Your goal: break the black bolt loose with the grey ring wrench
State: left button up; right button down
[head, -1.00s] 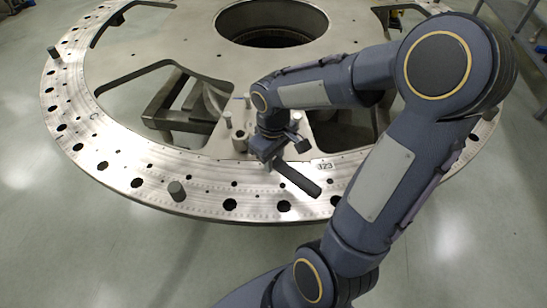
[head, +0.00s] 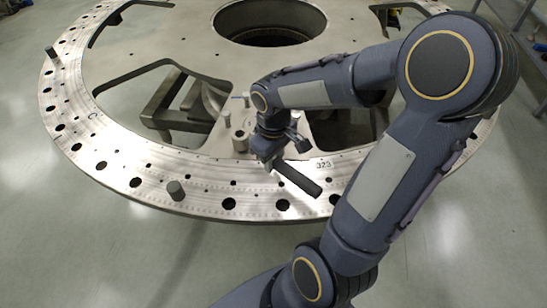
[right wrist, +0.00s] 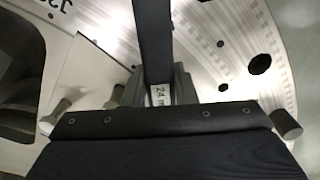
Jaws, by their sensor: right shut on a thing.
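My right gripper (head: 274,163) is shut on the grey ring wrench, over the near part of the turret plate (head: 110,165). The wrench's dark handle (head: 298,181) sticks out toward the lower right in the head view. In the right wrist view the wrench (right wrist: 153,40) runs up from between the fingers, with a white "24 m…" label (right wrist: 158,95) on it. I cannot make out the black bolt or the wrench's ring end; my gripper and wrist may cover them. My left gripper is not in view.
A grey cylindrical pin (head: 175,190) stands on the front rim. Another post (head: 240,141) stands just left of my right gripper. The plate has large cutouts and a round central opening (head: 270,38). A rack (head: 525,25) stands at the far right; the floor in front is clear.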

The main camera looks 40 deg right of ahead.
jog(key=shift+f+b, duration=0.55)
jog(key=shift+f, duration=0.15)
dwell(1.0)
dwell(0.5)
jog(key=shift+w+d+n, duration=0.1)
jog(key=shift+d+n, duration=0.2)
jog(key=shift+d, duration=0.05)
jog(key=shift+d+n+p, duration=0.3)
jog(key=shift+p, duration=0.05)
jog(key=shift+w+d+n, duration=0.2)
jog(key=shift+d+n, duration=0.25)
jog(key=shift+n, duration=0.05)
jog(key=shift+w+d+n+p, duration=0.3)
jog(key=shift+d+n+p, duration=0.05)
jog(key=shift+d+n, duration=0.25)
jog(key=shift+w+d+n+p, duration=0.25)
jog(key=shift+d+n+p, duration=0.1)
jog(key=shift+d+n, duration=0.25)
jog(key=shift+w+d+n, duration=0.15)
jog(key=shift+d+n, duration=0.05)
jog(key=shift+n, duration=0.1)
jog(key=shift+w+d+r+n+p, duration=0.1)
jog(key=shift+d+n+p, duration=0.1)
jog(key=shift+n+p, duration=0.1)
